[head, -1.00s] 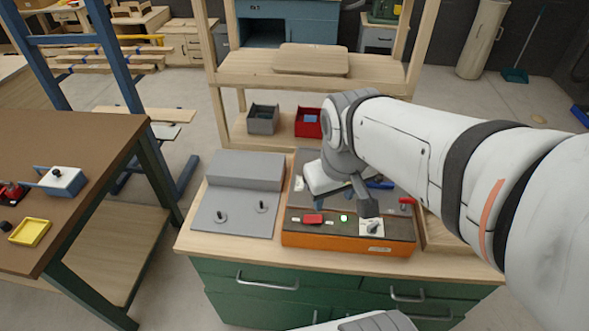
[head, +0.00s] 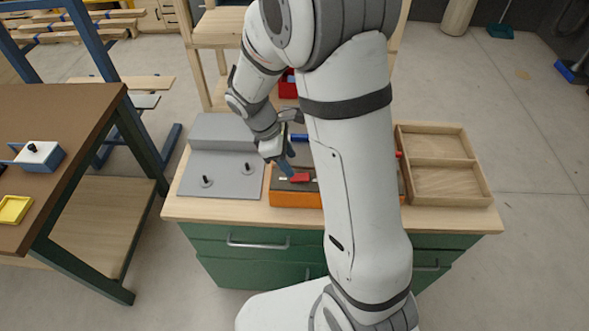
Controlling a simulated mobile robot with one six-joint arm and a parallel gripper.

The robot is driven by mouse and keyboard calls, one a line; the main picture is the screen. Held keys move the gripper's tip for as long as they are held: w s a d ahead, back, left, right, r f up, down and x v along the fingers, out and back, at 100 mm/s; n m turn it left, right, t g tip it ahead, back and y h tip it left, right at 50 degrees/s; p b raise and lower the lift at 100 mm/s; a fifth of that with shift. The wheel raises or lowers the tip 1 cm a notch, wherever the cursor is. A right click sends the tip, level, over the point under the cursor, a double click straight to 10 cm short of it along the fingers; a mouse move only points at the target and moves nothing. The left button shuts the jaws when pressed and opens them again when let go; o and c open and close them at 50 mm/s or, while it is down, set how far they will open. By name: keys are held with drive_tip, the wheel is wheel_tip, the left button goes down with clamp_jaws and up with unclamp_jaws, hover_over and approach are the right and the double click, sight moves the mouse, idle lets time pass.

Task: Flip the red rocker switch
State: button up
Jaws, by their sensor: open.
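The red rocker switch (head: 299,178) is on the top of the orange-fronted control panel (head: 293,200) on the green workbench. My gripper (head: 289,173) points down at the panel, its dark fingertips close to the left end of the red rocker. I cannot tell whether they touch it. The jaws are open, though the gap between them is hard to see at this angle. My own arm hides most of the right part of the panel, including the green light and the knob.
A grey plate (head: 222,170) with two small upright pegs lies left of the panel. An empty two-compartment wooden tray (head: 440,165) is at the right. A red bin (head: 287,84) stands behind on a shelf. A brown table (head: 62,130) is at the far left.

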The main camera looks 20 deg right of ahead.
sight(300, 177)
drive_tip(key=shift+x, duration=2.8)
drive_tip(key=shift+c, duration=0.6)
drive_tip(key=shift+r, duration=0.1)
drive_tip(key=c, duration=0.9)
drive_tip(key=shift+o, duration=0.2)
drive_tip(key=shift+s+d+r+t+y+p, duration=0.1)
drive_tip(key=shift+d+r+t+y+p, duration=0.05)
drive_tip(key=shift+y+p, duration=0.45)
drive_tip(key=shift+s+d+r+t+y+p, duration=0.1)
drive_tip(key=shift+d+r+t+y+p, duration=0.1)
drive_tip(key=shift+y+p, duration=0.35)
drive_tip(key=shift+w+d+f+t+y+p, duration=0.1)
drive_tip(key=shift+f+t+y+p, duration=0.15)
drive_tip(key=shift+y+p, duration=0.75)
drive_tip(key=o, duration=1)
